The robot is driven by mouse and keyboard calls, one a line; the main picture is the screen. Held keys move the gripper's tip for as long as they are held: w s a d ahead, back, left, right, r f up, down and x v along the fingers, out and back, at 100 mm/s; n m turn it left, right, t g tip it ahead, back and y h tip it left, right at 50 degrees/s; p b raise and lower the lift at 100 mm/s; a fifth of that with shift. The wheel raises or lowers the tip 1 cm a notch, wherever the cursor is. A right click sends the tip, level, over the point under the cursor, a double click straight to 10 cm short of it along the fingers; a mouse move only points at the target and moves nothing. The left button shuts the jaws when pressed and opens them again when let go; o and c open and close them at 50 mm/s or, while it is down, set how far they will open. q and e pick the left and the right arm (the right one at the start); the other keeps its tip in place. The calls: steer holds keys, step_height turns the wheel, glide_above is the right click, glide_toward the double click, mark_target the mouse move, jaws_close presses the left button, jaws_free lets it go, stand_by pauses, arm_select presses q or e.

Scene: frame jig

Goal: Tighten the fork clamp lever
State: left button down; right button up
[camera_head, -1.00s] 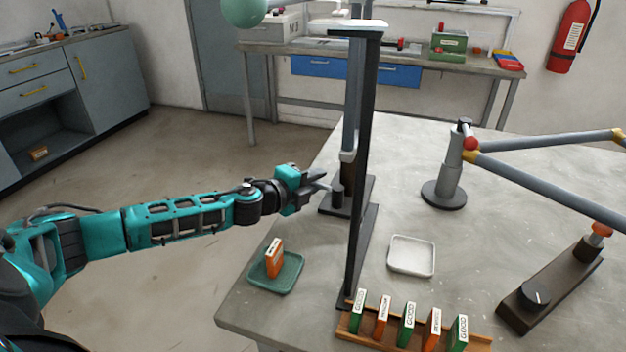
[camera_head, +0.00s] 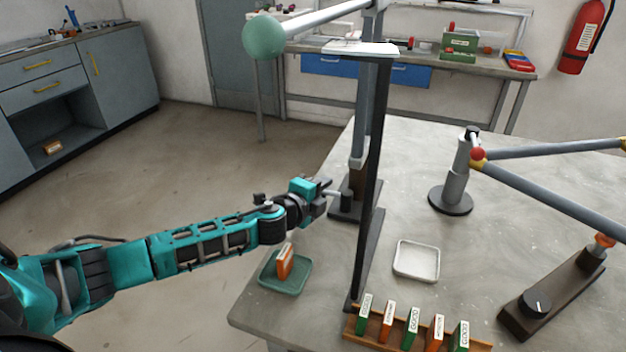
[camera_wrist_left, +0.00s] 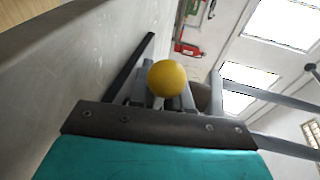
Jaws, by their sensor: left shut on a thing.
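My left gripper (camera_head: 328,191) reaches in from the left over the table edge and is shut on the fork clamp lever (camera_head: 338,194). The grey lever leads to a dark round clamp post (camera_head: 347,206) at the foot of the upright stand. In the left wrist view a yellow ball knob (camera_wrist_left: 166,78) shows between the grey fingers (camera_wrist_left: 168,100); I take it for the lever's end. The fingers hide part of the lever, and its exact angle is hard to read. My right gripper is not in view.
A tall black post (camera_head: 372,180) stands right beside the clamp. A green tray (camera_head: 300,284) with an orange block lies in front of my arm. A white tray (camera_head: 417,261), a wooden card rack (camera_head: 353,325) and a grey tube frame (camera_head: 560,200) are farther right.

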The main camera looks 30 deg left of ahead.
arm_select(q)
steer(key=shift+a+n+y, duration=0.3)
steer(key=shift+a+y, duration=0.2)
steer(key=shift+a, duration=0.05)
steer(key=c, duration=1.2)
jaws_free()
steer(key=shift+s+a, duration=0.1)
steer(key=shift+s, duration=0.05)
steer(key=shift+d, duration=0.2)
steer(key=shift+s, duration=0.1)
steer(key=shift+s+d, duration=0.1)
steer(key=shift+s, duration=0.1)
steer(key=v, duration=1.1)
steer(key=shift+s+r, duration=0.1)
steer(key=shift+s, duration=0.15)
steer(key=shift+s+a+r, duration=0.15)
steer(key=shift+s+a, duration=0.1)
steer(key=shift+s, duration=0.15)
steer(key=shift+c, duration=0.2)
